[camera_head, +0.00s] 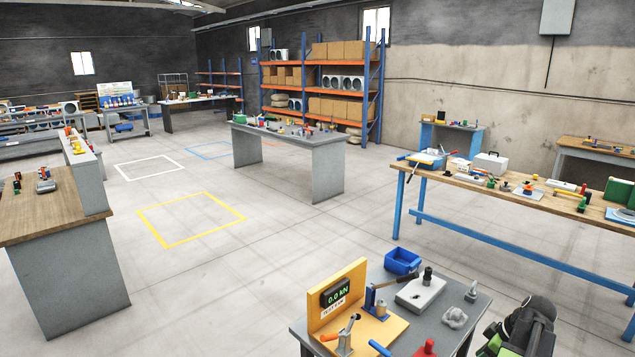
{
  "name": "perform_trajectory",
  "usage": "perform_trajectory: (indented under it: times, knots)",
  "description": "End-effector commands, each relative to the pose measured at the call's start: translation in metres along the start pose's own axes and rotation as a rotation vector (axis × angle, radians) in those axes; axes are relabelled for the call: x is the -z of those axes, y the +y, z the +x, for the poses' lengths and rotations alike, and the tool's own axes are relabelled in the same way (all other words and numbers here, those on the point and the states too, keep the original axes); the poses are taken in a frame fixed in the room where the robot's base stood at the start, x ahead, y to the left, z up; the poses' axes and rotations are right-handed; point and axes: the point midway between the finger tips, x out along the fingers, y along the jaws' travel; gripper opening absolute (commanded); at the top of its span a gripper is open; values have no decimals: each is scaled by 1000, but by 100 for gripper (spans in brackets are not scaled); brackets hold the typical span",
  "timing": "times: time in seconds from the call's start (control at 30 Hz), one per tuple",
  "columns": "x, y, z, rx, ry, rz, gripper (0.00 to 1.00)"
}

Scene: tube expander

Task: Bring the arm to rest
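No gripper of mine can be made out in the head view, so its pose and whether it holds anything are hidden. A grey workbench (455,318) stands near at the bottom. On it is a yellow test stand (352,276) whose display (337,291) reads 0.0 kN. A blue-based lever tool (376,306) stands on the yellow base. A light grey block (419,293) with a dark knob lies to its right. A black and green object (525,326) shows beside the bench at the lower right; I cannot tell what it is.
A long wooden bench with blue legs (515,206) stands at right, a wood-topped bench (40,215) at left, a grey table (290,140) mid-room. Open floor with a yellow outlined square (160,236) lies between them.

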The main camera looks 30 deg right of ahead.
Motion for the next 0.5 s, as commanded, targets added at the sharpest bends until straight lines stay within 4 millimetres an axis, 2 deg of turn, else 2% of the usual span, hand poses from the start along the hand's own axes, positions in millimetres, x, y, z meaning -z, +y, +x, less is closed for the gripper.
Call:
perform_trajectory:
  times: [0.27,0.37,0.5]
  knots:
    - [58,-30,33,41,-48,37,43]
    - [86,-48,49,56,-75,57,43]
    - [132,-85,75,75,-125,89,43]
